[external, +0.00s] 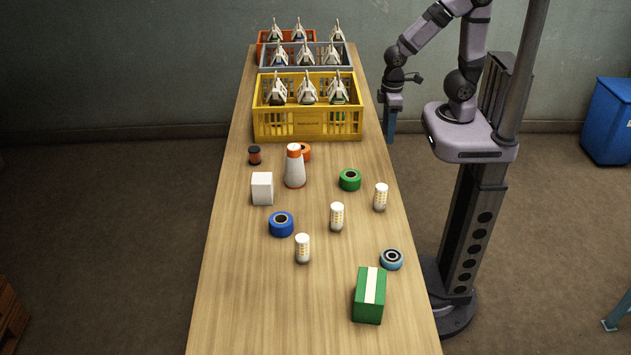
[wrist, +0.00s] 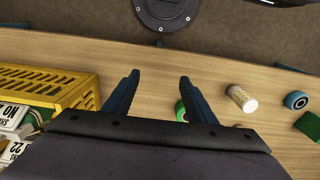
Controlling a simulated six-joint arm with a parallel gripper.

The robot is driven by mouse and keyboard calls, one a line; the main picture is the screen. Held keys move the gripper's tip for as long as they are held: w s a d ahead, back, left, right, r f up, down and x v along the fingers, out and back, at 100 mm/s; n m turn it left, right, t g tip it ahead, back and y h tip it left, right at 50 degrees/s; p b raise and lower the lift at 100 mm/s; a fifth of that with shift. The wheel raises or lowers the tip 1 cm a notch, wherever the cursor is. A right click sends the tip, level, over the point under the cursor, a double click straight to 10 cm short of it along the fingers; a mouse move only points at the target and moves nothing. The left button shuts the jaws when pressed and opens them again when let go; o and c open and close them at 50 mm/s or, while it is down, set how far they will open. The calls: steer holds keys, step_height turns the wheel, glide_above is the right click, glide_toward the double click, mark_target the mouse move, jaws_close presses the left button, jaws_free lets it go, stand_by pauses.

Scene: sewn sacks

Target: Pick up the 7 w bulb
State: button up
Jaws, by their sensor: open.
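Three similar bulbs with white caps and yellow-dotted bodies stand upright on the table: the right bulb (external: 381,197), the middle bulb (external: 337,216) and the front bulb (external: 302,248). I cannot read a wattage on any of them. One bulb also shows in the wrist view (wrist: 241,98), to the right of my fingers. My gripper (external: 390,127) is open and empty, with blue fingers pointing down by the table's right edge near the yellow crate. In the wrist view my gripper (wrist: 160,78) has nothing between its fingers.
The yellow crate (external: 306,126), grey crate (external: 347,57) and orange crate (external: 262,37) hold sacks. Around the bulbs are a green roll (external: 350,180), blue roll (external: 281,224), light-blue roll (external: 391,259), green box (external: 368,302), white box (external: 262,189) and white-orange bottle (external: 294,168).

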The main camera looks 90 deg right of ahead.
steer(key=r, duration=0.1)
step_height(320, 180, up, 4)
steer(key=n+t+h+b, duration=0.8)
steer(key=n+t, duration=0.8)
steer(key=n, duration=1.5)
glide_above(380, 198)
steer(key=s+d, duration=0.1)
steer(key=s, duration=0.3)
steer(key=shift+t+y, duration=0.3)
steer(key=shift+y, duration=0.2)
steer(key=f, duration=1.2)
steer(key=shift+w+a, duration=0.2)
steer(key=shift+a, duration=0.1)
steer(key=shift+f, duration=0.6)
steer(key=shift+p+x, duration=1.4)
steer(key=shift+x, duration=2.25)
steer(key=shift+d+r, duration=0.1)
